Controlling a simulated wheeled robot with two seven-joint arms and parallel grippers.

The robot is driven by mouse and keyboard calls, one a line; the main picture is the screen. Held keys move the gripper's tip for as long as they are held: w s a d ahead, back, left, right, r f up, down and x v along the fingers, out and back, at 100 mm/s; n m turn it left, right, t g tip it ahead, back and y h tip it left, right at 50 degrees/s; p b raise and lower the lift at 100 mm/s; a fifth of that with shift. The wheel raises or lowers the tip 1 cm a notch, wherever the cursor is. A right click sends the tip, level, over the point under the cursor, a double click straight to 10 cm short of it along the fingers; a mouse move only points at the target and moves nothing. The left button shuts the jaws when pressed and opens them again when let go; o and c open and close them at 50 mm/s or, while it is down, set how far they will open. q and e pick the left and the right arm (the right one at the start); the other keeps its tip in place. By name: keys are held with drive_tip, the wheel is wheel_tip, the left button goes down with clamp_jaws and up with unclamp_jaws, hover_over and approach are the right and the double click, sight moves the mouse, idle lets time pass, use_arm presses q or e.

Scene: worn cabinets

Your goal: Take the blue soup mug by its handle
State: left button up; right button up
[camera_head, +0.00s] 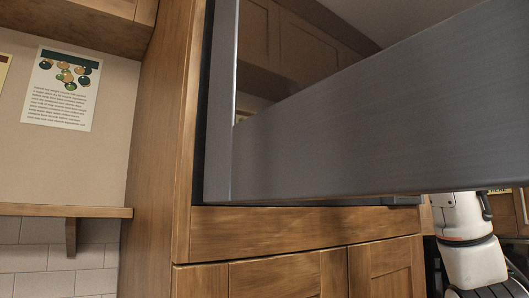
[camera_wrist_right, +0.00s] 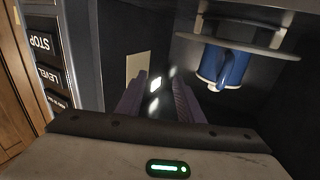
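The blue mug (camera_wrist_right: 232,66) is at the upper right of the right wrist view, against a pale round plate (camera_wrist_right: 238,46) inside a dark compartment. The picture seems upside down, as the panel lettering is inverted. In the head view a large grey door panel (camera_head: 360,125) hides the mug and my right gripper. My left gripper is in neither view.
The dark panel with STOP and LEVEL buttons (camera_wrist_right: 44,75) borders the compartment at left in the wrist view. A wooden cabinet (camera_head: 270,229) surrounds the appliance. A wooden shelf (camera_head: 60,210) and a poster (camera_head: 62,88) are on the left wall.

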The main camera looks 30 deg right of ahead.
drive_tip(key=s+a+n+y, duration=0.3)
drive_tip(key=a+y, duration=0.4)
drive_tip(key=a, duration=0.1)
drive_tip(key=shift+t+y, duration=0.4)
drive_tip(key=w+p, duration=0.1)
drive_tip(key=w, duration=0.2)
drive_tip(key=w+p, duration=0.1)
drive_tip(key=w, duration=0.2)
drive_tip(key=w+p, duration=0.1)
drive_tip(key=w, duration=0.2)
drive_tip(key=shift+w+a+r+p, duration=0.1)
drive_tip(key=shift+a+r+p, duration=0.05)
drive_tip(key=shift+a+p, duration=0.25)
drive_tip(key=shift+w, duration=0.45)
clamp_jaws()
